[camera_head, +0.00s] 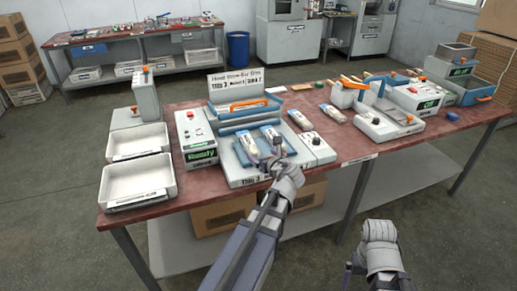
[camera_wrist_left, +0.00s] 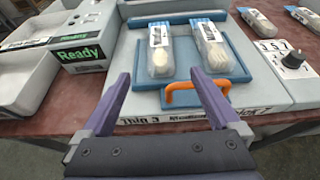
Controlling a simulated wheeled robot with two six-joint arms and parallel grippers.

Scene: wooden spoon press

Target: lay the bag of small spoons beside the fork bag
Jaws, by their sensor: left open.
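Two clear bags with pale contents lie side by side on the blue plate (camera_wrist_left: 150,102) of the press. The left bag (camera_wrist_left: 160,62) shows a smooth oval end like a spoon; the right bag (camera_wrist_left: 213,58) shows a ridged end, perhaps fork tines. Two more bags lie right of the press, a nearer one (camera_head: 300,120) and a farther one (camera_head: 332,113). I cannot tell which is the small spoons. My left gripper (camera_head: 273,150) is open and empty over the press front; its purple fingers (camera_wrist_left: 165,98) point towards the bags. My right gripper (camera_head: 350,266) hangs low, in front of the table, its jaws unclear.
The press (camera_head: 231,172) has an orange handle (camera_wrist_left: 197,88) at the plate's front. A green-lit "Ready" box (camera_head: 196,140) and two white trays (camera_head: 137,182) stand left. A dial box (camera_head: 318,150) stands right, with sealing machines (camera_head: 388,125) beyond. Red tabletop shows between them.

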